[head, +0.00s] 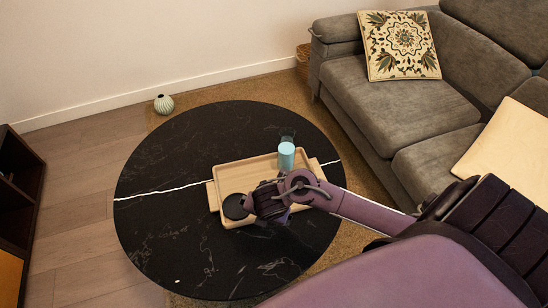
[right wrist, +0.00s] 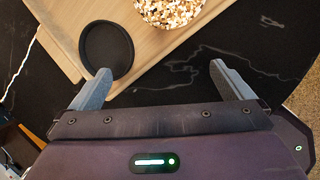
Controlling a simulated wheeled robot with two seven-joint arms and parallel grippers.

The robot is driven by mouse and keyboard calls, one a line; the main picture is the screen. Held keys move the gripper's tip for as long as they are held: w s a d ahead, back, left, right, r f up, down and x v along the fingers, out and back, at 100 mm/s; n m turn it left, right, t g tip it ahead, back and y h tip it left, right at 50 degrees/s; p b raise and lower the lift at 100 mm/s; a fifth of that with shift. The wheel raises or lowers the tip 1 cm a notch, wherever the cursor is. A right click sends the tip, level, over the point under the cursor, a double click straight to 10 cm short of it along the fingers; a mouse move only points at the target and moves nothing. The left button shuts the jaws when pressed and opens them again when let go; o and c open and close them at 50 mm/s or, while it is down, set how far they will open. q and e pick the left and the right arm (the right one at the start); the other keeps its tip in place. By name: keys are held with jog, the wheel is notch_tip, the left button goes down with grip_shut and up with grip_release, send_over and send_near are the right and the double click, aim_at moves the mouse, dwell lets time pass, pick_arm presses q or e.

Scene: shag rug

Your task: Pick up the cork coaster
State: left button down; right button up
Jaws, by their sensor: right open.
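A round, speckled brown, cream and black piece (right wrist: 168,10), which looks like the cork coaster, lies on the light wood tray (right wrist: 150,50) in the right wrist view. Its far part is cut off by the top edge. In the head view my right arm hides it. My right gripper (right wrist: 160,72) is open and empty, with its fingers short of the speckled piece and apart from it. In the head view the right gripper (head: 262,203) is over the front part of the tray (head: 232,177). My left gripper is not in view.
A black round rimmed dish (right wrist: 106,50) is on the tray, close to the left finger; it also shows in the head view (head: 234,207). A light blue cup (head: 286,156) stands at the tray's back. The black round table (head: 165,225) is mostly clear. A grey sofa (head: 400,95) stands right.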

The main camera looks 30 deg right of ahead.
jog(key=w+d+n, duration=0.1)
jog(key=d, duration=0.1)
jog(key=d+r+n, duration=0.1)
jog(key=d, duration=0.1)
jog(key=w+d+r+n+h, duration=0.1)
jog(key=n, duration=0.1)
jog(key=shift+w+d+p, duration=0.35)
jog(key=shift+d, duration=0.05)
jog(key=shift+w+d+f, duration=0.1)
jog(key=shift+f, duration=0.15)
jog(key=shift+b+x, duration=0.85)
jog(key=shift+x, duration=0.2)
jog(key=b+x, duration=0.2)
jog(key=x, duration=0.2)
jog(key=shift+d+f+b, duration=0.1)
jog(key=shift+f+b, duration=0.2)
pick_arm(q)
notch_tip(320, 180, up, 10)
jog(key=d+g, duration=0.1)
jog(key=shift+w+r, duration=0.2)
jog(key=shift+w, duration=0.1)
jog(key=shift+r, duration=0.15)
pick_arm(e)
jog(key=c, duration=0.9)
